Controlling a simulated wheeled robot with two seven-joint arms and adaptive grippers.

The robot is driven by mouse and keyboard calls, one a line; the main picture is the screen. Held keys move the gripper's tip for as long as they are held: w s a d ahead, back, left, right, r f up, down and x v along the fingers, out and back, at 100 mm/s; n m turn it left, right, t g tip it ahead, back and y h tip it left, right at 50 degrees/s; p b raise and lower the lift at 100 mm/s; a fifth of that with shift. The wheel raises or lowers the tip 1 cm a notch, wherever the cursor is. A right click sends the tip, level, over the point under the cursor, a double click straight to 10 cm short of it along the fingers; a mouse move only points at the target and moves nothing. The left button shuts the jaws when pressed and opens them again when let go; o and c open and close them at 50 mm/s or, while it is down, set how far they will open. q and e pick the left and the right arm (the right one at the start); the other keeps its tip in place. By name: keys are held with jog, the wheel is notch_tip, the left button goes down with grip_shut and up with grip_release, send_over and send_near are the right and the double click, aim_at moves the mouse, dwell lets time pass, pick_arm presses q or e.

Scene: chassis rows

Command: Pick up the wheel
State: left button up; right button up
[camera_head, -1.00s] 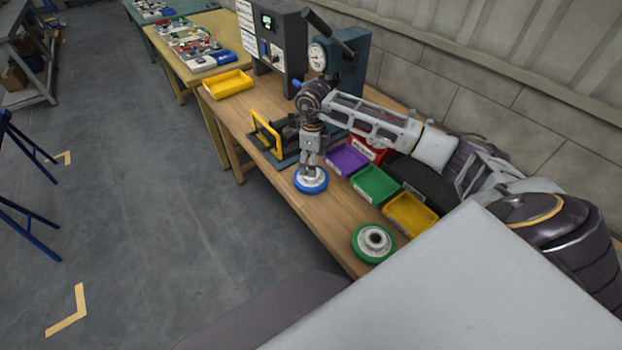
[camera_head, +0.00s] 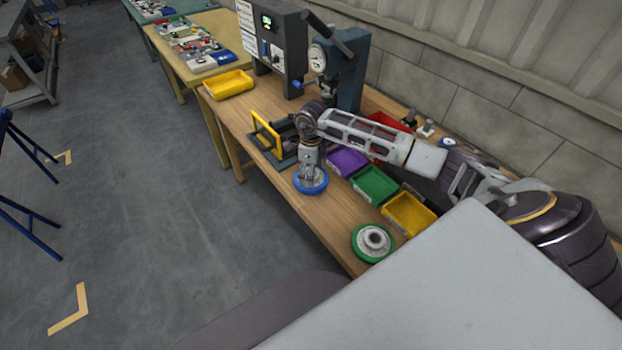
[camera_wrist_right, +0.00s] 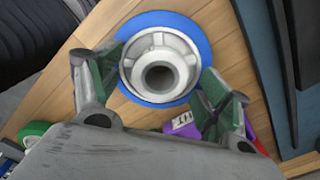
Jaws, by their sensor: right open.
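A wheel with a blue tyre and grey hub (camera_head: 311,183) lies flat on the wooden bench near its front edge. My right gripper (camera_head: 311,176) is right above it, pointing down. In the right wrist view, the blue wheel (camera_wrist_right: 160,65) shows with its open hub bore facing the camera. The open fingers of my right gripper (camera_wrist_right: 160,90) stand on either side of the hub; I cannot tell whether they touch it. A second wheel with a green tyre (camera_head: 373,243) lies on the bench nearer to me. My left gripper is not in view.
Purple (camera_head: 347,162), green (camera_head: 375,185) and yellow (camera_head: 409,214) bins stand in a row beside the wheels. A press (camera_head: 345,70) and a fixture with a yellow handle (camera_head: 268,135) stand farther along the bench. A yellow tray (camera_head: 228,84) is at the far end.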

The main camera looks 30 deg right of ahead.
jog(key=c, duration=1.4)
notch_tip(320, 180, up, 10)
jog(key=b, duration=0.1)
dwell(0.4)
dwell(0.3)
